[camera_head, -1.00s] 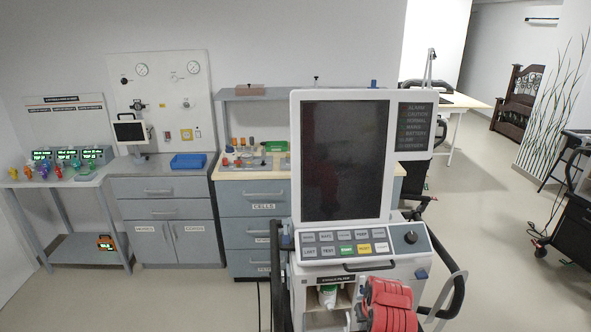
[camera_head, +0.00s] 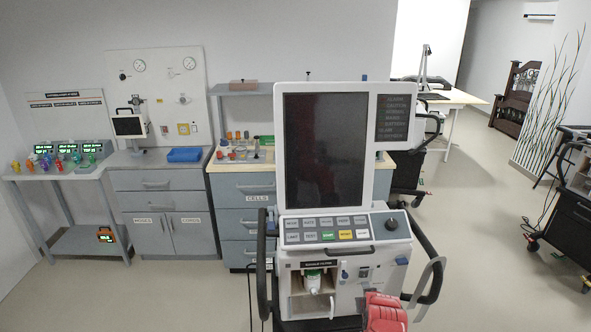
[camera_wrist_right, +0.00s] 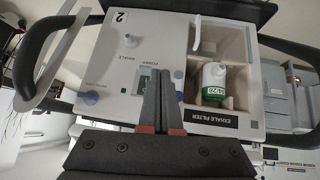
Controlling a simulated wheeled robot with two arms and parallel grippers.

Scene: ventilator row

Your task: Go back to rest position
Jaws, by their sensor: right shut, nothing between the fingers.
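My right gripper (camera_wrist_right: 161,88) is shut and empty in the right wrist view. Its dark fingers lie together in front of the ventilator's lower front. The ventilator (camera_head: 279,200) stands in the middle of the head view with a dark screen (camera_head: 325,150). An open compartment marked exhale filter holds a white filter with a green label (camera_wrist_right: 214,88); the filter also shows in the head view (camera_head: 313,281). A red part of my right arm shows at the bottom of the head view, with the fingertips hidden there. My left gripper is in neither view.
Dark handles (camera_head: 430,265) curve out on both sides of the ventilator. Grey cabinets (camera_head: 165,212) and a side table (camera_head: 90,240) line the back wall. Another dark cart (camera_head: 565,225) stands at the right. The floor (camera_head: 475,240) between is clear.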

